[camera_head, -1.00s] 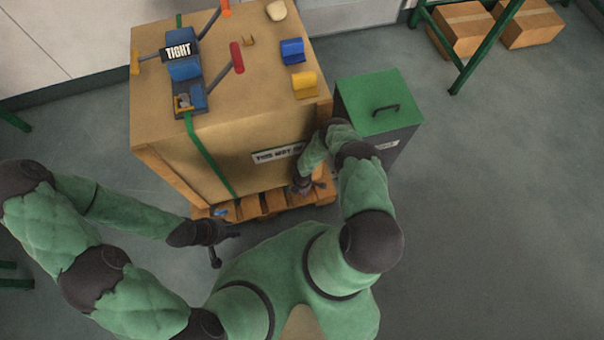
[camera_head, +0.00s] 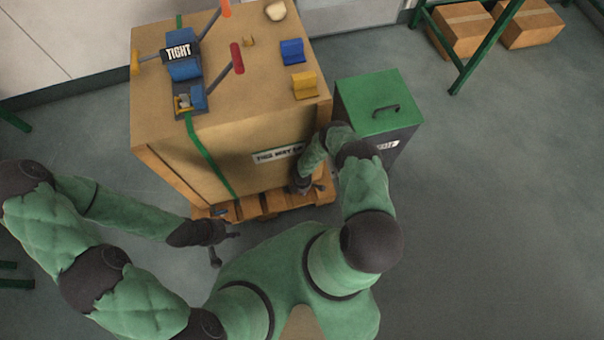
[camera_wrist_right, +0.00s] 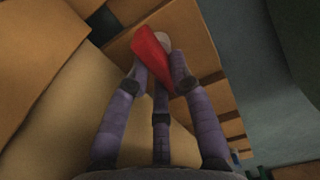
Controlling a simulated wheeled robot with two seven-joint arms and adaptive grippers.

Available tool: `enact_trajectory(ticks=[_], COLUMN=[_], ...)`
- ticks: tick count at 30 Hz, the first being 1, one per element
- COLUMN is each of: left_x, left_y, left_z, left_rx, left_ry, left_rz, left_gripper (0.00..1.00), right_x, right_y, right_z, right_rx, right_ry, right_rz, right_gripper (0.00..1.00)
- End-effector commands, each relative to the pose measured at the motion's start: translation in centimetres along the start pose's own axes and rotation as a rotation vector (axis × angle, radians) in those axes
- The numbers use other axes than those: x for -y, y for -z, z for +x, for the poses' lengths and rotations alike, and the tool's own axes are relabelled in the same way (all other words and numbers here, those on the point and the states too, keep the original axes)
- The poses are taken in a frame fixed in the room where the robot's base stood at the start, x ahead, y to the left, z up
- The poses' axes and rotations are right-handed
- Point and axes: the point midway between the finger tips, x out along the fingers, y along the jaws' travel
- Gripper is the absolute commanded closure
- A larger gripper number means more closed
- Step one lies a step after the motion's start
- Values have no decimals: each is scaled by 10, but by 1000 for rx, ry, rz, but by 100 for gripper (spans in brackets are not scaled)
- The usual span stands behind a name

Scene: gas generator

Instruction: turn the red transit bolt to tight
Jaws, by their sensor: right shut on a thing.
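The red transit bolt (camera_wrist_right: 150,58) shows in the right wrist view as a flat red piece with a pale round part beside it. My right gripper (camera_wrist_right: 160,68) is shut on it, with fingers on both sides. In the head view my right gripper (camera_head: 302,184) is low at the front of the crate (camera_head: 180,165), just above the pallet (camera_head: 270,205); the bolt is hidden there. My left gripper (camera_head: 224,245) is empty, its fingers spread, in front of the pallet's left corner. A sign reading TIGHT (camera_head: 178,52) is on the crate top.
A blue strap ratchet (camera_head: 185,70) with a red-handled lever (camera_head: 237,58) sits on the crate, with a green strap (camera_head: 207,155) down the front. Blue (camera_head: 292,51) and yellow (camera_head: 304,85) pieces lie nearby. A green-lidded bin (camera_head: 378,100) stands close at the right.

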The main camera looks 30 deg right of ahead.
Motion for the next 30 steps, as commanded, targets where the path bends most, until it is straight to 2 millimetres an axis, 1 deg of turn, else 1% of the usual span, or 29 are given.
enact_trajectory(ticks=[5, 6, 8, 20, 26, 30], left_x=[0, 0, 0, 0, 0, 0], left_y=[0, 0, 0, 0, 0, 0], left_z=[0, 0, 0, 0, 0, 0], left_rx=[0, 0, 0, 0, 0, 0], left_ry=[0, 0, 0, 0, 0, 0], left_rz=[0, 0, 0, 0, 0, 0], left_gripper=[60, 60, 60, 60, 60, 60], right_x=[0, 0, 0, 0, -1, -1], right_y=[0, 0, 0, 0, 0, 0], right_z=[0, 0, 0, -2, -14, -30], right_rx=[-1, -1, -1, 0, 0, 0], right_ry=[0, 0, 0, 0, 0, -1], right_rz=[3, 2, 2, 1, 0, 0], right_gripper=[100, 69, 54, 54, 54, 54])
